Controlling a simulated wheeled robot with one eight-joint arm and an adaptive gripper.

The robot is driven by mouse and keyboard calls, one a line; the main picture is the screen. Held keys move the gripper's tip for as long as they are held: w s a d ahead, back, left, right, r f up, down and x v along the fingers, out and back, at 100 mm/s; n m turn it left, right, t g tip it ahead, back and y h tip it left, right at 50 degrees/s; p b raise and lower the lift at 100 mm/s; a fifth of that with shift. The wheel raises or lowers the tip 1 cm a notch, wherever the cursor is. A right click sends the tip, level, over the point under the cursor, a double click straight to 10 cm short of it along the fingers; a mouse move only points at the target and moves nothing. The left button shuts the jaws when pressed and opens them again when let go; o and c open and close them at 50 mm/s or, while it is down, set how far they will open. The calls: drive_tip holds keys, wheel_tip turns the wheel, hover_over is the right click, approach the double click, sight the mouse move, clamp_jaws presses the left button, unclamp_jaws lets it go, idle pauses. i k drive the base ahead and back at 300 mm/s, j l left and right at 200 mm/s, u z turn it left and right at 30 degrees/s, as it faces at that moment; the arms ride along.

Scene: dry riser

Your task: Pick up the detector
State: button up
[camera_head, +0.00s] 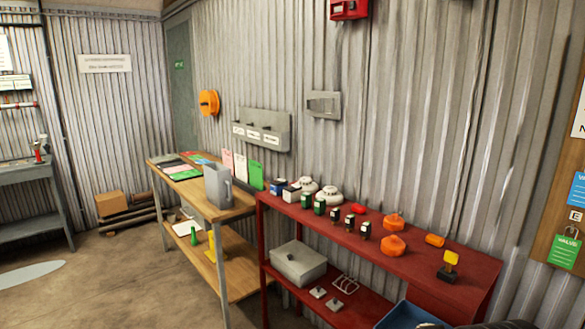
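Two white, round, dome-shaped detectors sit side by side toward the back left of the red bench's top. The nearer detector (328,195) is to the right of the farther detector (308,185). Small dark and white boxes and bottle-like items stand close in front of them and to their left. The red bench (462,268) stands against the corrugated wall.
Orange faceted pieces (393,245), a red item (358,208) and a yellow-topped black block (449,266) share the bench top. A wooden table (240,205) adjoins its left end. A blue container (405,316) is at the bottom edge. Floor (130,280) is open at left.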

sight(334, 197)
drive_tip(key=i+j+z, duration=0.25)
drive_tip(key=z, duration=0.2)
drive_tip(key=i+j+z, duration=0.3)
drive_tip(key=z, duration=0.2)
drive_tip(key=i+j, duration=0.15)
drive_tip(key=j, duration=0.2)
drive_tip(key=i+j, duration=0.15)
drive_tip(key=j, duration=0.2)
drive_tip(key=i+j+z, duration=0.1)
drive_tip(key=j, duration=0.3)
drive_tip(key=i+j, duration=0.2)
drive_tip(key=j, duration=0.15)
drive_tip(key=i+j+z, duration=0.1)
drive_tip(key=j, duration=0.3)
drive_tip(key=i+j, duration=0.15)
drive_tip(key=j, duration=0.2)
drive_tip(key=i+j, duration=0.15)
drive_tip(key=j, duration=0.25)
drive_tip(key=i+j+z, duration=0.1)
drive_tip(key=j, duration=0.3)
